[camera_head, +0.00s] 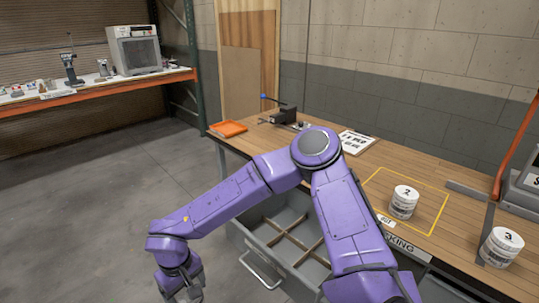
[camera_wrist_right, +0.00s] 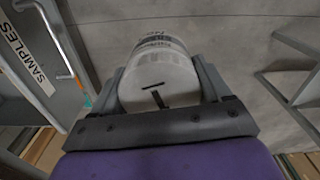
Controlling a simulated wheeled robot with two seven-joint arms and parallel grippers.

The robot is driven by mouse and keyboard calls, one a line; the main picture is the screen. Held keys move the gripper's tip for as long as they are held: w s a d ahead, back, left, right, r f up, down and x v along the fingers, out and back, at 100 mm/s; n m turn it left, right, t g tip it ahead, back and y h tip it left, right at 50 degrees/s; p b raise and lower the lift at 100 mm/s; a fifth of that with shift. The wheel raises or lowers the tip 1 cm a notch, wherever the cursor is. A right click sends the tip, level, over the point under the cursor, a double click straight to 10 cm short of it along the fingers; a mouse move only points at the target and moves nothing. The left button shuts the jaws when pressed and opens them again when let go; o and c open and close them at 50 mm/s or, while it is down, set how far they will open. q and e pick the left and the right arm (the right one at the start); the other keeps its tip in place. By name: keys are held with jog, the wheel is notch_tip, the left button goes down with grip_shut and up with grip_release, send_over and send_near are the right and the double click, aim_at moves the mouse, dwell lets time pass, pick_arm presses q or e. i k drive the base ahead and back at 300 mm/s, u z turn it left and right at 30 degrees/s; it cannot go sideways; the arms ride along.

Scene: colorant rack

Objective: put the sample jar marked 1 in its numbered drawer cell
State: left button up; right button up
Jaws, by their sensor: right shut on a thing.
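My right gripper (camera_wrist_right: 160,95) is shut on a white sample jar (camera_wrist_right: 158,70), which sits between its two fingers in the right wrist view. Its lid has a dark mark I cannot read clearly; printed text shows on its side. In the head view my right arm bends over to the left, and its gripper (camera_head: 186,291) is at the bottom edge, over floor left of the drawer; the held jar cannot be made out there. The open grey drawer (camera_head: 246,238) has wooden dividers (camera_head: 292,236); my arm hides part of it. Cell numbers are not visible. My left gripper is not in view.
Jar 2 (camera_head: 404,202) stands inside a yellow outline on the bench (camera_head: 455,215). Jar 3 (camera_head: 501,247) stands at right. An orange tray (camera_head: 228,128) and a clipboard (camera_head: 357,141) lie farther back. The drawer front shows a SAMPLES label (camera_wrist_right: 24,57) in the wrist view.

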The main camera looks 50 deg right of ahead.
aim_at(261, 236)
jog(key=z, duration=0.7)
jog(key=i, duration=0.8)
jog(key=z, duration=0.75)
